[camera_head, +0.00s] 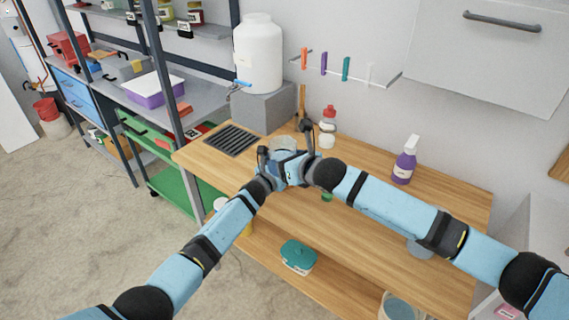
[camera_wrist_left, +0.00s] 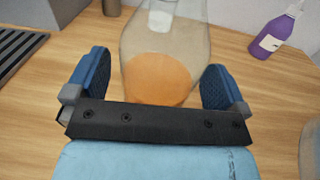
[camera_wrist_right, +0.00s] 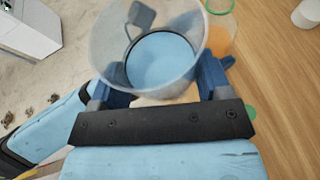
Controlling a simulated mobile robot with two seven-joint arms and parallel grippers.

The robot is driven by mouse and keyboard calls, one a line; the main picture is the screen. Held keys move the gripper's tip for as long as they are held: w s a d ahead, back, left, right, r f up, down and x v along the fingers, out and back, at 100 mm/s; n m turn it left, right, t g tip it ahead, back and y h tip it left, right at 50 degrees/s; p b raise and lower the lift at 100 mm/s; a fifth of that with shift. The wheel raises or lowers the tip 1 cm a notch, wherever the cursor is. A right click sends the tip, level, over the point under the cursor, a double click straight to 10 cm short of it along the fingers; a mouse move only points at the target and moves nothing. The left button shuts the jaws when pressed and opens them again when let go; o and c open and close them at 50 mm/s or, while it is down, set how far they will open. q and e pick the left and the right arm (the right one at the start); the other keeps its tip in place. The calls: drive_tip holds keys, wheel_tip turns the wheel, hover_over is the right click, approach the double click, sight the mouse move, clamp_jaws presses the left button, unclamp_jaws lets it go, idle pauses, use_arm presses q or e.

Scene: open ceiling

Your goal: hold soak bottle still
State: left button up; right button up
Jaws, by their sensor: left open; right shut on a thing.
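A clear bottle (camera_head: 283,143), which I take to be the soak bottle, stands out over the wooden worktop between my two grippers. In the left wrist view a clear bottle (camera_wrist_left: 165,45) with an orange disc showing low in it is between the spread fingers of my left gripper (camera_wrist_left: 155,88), which is open. The wrists hide much of the contact in the head view.
A purple spray bottle (camera_head: 405,163), a red-capped bottle (camera_head: 328,120) and a white jug (camera_head: 258,55) stand behind. A dark drain grille (camera_head: 231,139) lies at left. A teal-lidded tub (camera_head: 298,255) sits below.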

use_arm(q)
drive_tip(key=shift+w, duration=0.1)
drive_tip(key=shift+c, duration=0.5)
drive_tip(key=c, duration=1.1)
drive_tip(key=shift+o, duration=0.2)
use_arm(e)
drive_tip(key=shift+f, duration=1.5)
